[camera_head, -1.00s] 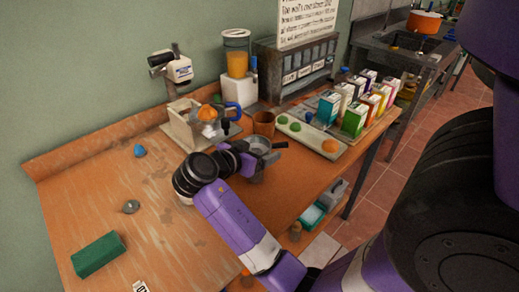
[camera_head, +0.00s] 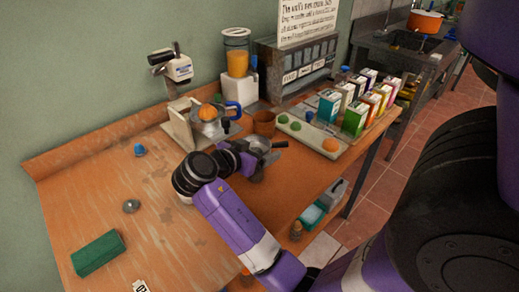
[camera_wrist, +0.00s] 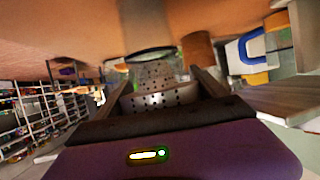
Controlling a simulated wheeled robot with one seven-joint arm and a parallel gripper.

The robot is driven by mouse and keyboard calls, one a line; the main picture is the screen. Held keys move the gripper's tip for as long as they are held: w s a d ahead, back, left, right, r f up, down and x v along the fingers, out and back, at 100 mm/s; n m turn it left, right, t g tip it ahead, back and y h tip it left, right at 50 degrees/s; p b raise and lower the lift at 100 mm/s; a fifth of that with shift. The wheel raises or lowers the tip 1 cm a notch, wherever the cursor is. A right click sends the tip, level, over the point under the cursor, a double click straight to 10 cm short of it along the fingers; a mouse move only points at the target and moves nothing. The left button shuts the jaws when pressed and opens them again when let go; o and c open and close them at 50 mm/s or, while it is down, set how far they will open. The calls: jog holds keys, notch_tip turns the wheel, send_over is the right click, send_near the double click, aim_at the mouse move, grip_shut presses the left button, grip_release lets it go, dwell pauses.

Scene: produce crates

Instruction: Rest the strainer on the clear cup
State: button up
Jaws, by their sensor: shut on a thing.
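The strainer (camera_wrist: 155,99) is a grey metal bowl with small holes. My gripper (camera_wrist: 163,84) is shut on it, with one finger on each side in the wrist view. In the head view the strainer (camera_head: 258,145) shows as a small grey round at my gripper (camera_head: 266,158), with a dark handle pointing right. A clear cup (camera_wrist: 150,54) with a dark greenish rim shows directly beyond the strainer in the wrist view. The strainer covers part of it, and whether they touch cannot be told. In the head view I cannot separate the cup from the strainer.
A brown cup (camera_head: 264,123) stands just behind my gripper. The juicer with an orange (camera_head: 208,113) and a blue-handled jug are behind to the left. A tray (camera_head: 310,133) with green and orange produce lies to the right.

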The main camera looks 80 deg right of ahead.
aim_at(260, 148)
jog(key=shift+f+b, duration=0.45)
jog(key=shift+f, duration=0.05)
dwell(0.5)
jog(key=o, duration=1.3)
jog(key=shift+o, duration=0.2)
jog(key=shift+r, duration=0.1)
jog(key=shift+r+p, duration=2.6)
jog(key=shift+r, duration=0.85)
jog(key=shift+f, duration=0.1)
